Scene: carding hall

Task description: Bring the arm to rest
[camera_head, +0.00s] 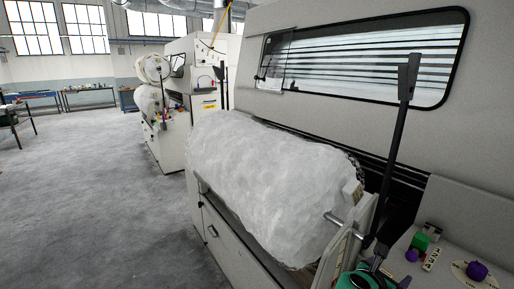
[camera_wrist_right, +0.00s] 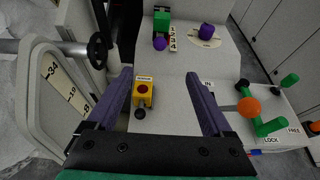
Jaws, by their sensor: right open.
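My right gripper (camera_head: 384,266) is low in the head view, at the near end of the carding machine, beside its control panel. In the right wrist view its two dark purple fingers (camera_wrist_right: 160,85) are spread wide, with nothing held between them. Beyond and between them, a yellow block with a red button (camera_wrist_right: 145,90) stands on the panel (camera_wrist_right: 174,115). The fingers look apart from it; the height gap is hard to judge. My left gripper does not show.
A large white roll (camera_head: 270,185) lies along the machine. A tall black lever (camera_head: 396,150) rises beside the panel. A green block (camera_wrist_right: 161,20), a purple knob (camera_wrist_right: 206,31) and an orange ball (camera_wrist_right: 249,106) are on the panel. The floor (camera_head: 90,200) at left is open.

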